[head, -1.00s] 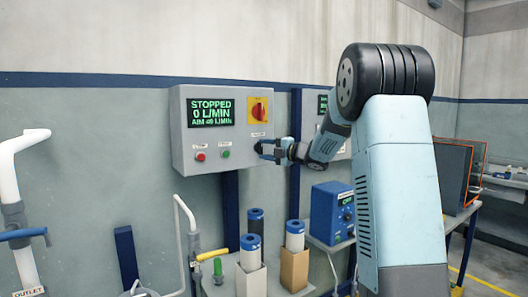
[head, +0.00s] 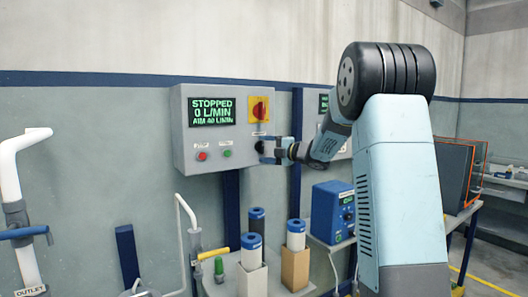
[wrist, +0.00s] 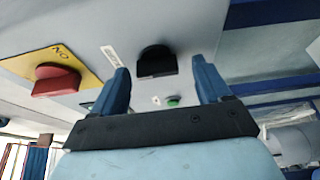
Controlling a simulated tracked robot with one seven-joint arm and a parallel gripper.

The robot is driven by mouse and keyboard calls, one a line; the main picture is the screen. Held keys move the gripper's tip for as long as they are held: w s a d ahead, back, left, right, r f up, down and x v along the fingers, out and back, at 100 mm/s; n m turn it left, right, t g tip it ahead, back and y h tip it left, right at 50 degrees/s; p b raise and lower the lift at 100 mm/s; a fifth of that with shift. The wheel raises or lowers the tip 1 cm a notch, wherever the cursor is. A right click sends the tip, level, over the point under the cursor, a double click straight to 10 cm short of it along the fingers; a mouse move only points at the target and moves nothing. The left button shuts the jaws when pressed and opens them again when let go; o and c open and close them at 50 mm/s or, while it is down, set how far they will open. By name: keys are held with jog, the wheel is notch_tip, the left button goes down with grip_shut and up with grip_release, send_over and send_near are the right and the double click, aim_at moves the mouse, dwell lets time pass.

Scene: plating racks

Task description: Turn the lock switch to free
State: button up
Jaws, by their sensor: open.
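A black knob (wrist: 156,62), which looks like the lock switch, sits on the grey control box beside a small white label. In the wrist view it lies between the two blue fingertips of my gripper (wrist: 160,74), with a gap on both sides. My gripper is open and holds nothing. In the head view my gripper (head: 263,150) is at the lower right of the control box (head: 181,125) and hides the knob. I cannot tell how far the fingertips are from the box face or which position the knob points to.
A red rotary switch on a yellow plate (head: 260,110) sits above my gripper; a red button (head: 202,156) and green button (head: 227,153) are to its left. The display (head: 211,112) reads STOPPED, 0 L/MIN. A blue unit (head: 327,212) and blue-capped cylinders stand below.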

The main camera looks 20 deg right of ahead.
jog(key=v, duration=1.3)
jog(key=shift+s+d+f, duration=0.15)
jog(key=shift+s+d, duration=0.05)
jog(key=shift+s, duration=0.1)
jog(key=s+r+m+t+h, duration=0.2)
jog(key=s+r+m+h, duration=0.3)
jog(key=s+m+h, duration=0.7)
jog(key=s+a+f+m+g, duration=0.3)
jog(key=s+f+m, duration=0.1)
jog(key=s, duration=0.4)
jog(key=s+a+f+m+g, duration=0.3)
jog(key=s+a+f+m, duration=0.1)
jog(key=s, duration=0.5)
jog(key=s+a+f+m+g, duration=0.3)
jog(key=s+f+m, duration=0.3)
jog(key=s, duration=0.3)
jog(key=shift+a+f+g, duration=0.35)
jog(key=shift+a+g, duration=0.05)
jog(key=shift+a, duration=0.05)
jog(key=shift+c, duration=0.2)
